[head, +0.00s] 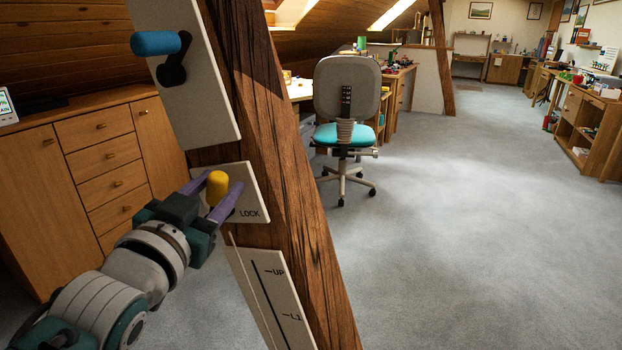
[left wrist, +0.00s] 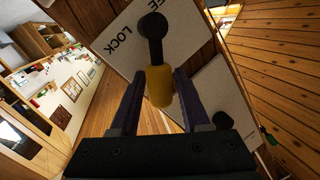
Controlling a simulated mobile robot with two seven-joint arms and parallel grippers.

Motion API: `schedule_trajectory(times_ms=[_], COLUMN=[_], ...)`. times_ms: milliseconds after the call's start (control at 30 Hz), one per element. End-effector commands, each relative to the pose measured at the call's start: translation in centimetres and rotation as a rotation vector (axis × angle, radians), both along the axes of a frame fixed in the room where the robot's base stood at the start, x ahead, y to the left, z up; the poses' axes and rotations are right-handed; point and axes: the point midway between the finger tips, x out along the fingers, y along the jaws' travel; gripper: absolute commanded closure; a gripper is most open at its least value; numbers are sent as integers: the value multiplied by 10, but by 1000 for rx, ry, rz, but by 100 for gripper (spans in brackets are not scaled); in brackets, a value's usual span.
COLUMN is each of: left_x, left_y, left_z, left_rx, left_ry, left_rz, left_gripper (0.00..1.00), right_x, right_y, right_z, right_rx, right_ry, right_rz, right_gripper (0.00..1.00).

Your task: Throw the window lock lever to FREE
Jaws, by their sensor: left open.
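The window lock lever has a yellow grip (head: 217,186) and sits on a white plate (head: 256,196) marked LOCK, fixed to the slanted timber brace. In the left wrist view its yellow grip (left wrist: 159,87) hangs from a dark pivot arm (left wrist: 153,27). The word LOCK shows left of the pivot and the end of another word, "EE", shows above right. My left gripper (head: 224,188) is open, with its purple fingers on either side of the yellow grip. I cannot tell whether either finger touches it. My right gripper is out of view.
A blue-handled crank (head: 156,44) sits on a white panel above the lock plate. A scale plate (head: 265,295) marked UP and L1 is below. A wooden cabinet (head: 90,165) stands behind at left. An office chair (head: 345,125) stands beyond; carpet (head: 470,220) at right is clear.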

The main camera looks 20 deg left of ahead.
Motion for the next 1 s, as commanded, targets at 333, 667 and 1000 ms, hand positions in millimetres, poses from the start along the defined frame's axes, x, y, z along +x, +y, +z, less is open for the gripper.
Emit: schedule_trajectory(times_ms=[333,667,1000], left_x=[0,0,0], left_y=[0,0,0], left_z=[0,0,0], left_rx=[0,0,0], left_ry=[1,1,1], left_rz=[0,0,0], left_gripper=[67,100,100], right_x=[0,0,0], right_y=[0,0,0], right_z=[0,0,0], right_rx=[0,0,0], right_ry=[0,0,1], right_rz=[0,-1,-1], right_gripper=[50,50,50])
